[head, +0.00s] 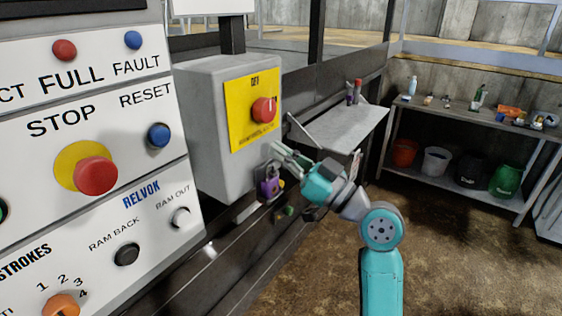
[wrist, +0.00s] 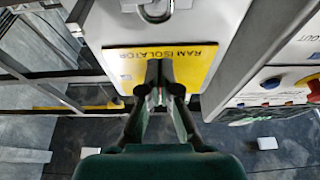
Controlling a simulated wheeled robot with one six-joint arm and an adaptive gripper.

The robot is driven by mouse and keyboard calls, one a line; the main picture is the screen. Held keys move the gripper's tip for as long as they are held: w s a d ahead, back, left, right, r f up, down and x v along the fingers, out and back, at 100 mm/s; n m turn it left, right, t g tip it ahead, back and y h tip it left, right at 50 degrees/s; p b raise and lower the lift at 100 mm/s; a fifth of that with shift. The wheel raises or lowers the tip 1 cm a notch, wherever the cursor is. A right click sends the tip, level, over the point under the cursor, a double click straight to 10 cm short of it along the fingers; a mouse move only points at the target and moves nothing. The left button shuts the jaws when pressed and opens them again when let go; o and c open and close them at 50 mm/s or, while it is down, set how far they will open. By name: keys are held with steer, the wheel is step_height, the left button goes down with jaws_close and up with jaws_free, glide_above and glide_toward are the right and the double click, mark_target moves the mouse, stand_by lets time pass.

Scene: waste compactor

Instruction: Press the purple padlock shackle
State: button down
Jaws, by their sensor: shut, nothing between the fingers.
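The purple padlock (head: 269,187) hangs low at the right side of a grey isolator box (head: 205,125). It is small in the head view, and I cannot tell whether its shackle is open or closed. My gripper (head: 279,152) is just above the padlock, close to the box; I cannot tell whether it touches either. In the wrist view my gripper (wrist: 163,68) is shut and empty, with its fingertips in front of the yellow label reading RAM ISOLATOR (wrist: 195,55). A metal loop (wrist: 155,14) shows at the top of the wrist view; the purple body is not visible there.
A red knob (head: 264,110) sits on the box's yellow plate. The control panel (head: 115,115) with buttons fills the left. A grey shelf (head: 340,132) juts out behind my gripper. A bench (head: 465,112) with bottles and bins stands at the back right. The floor (head: 440,250) at right is clear.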

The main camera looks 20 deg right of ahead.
steer(key=v, duration=0.9)
stand_by(0.6)
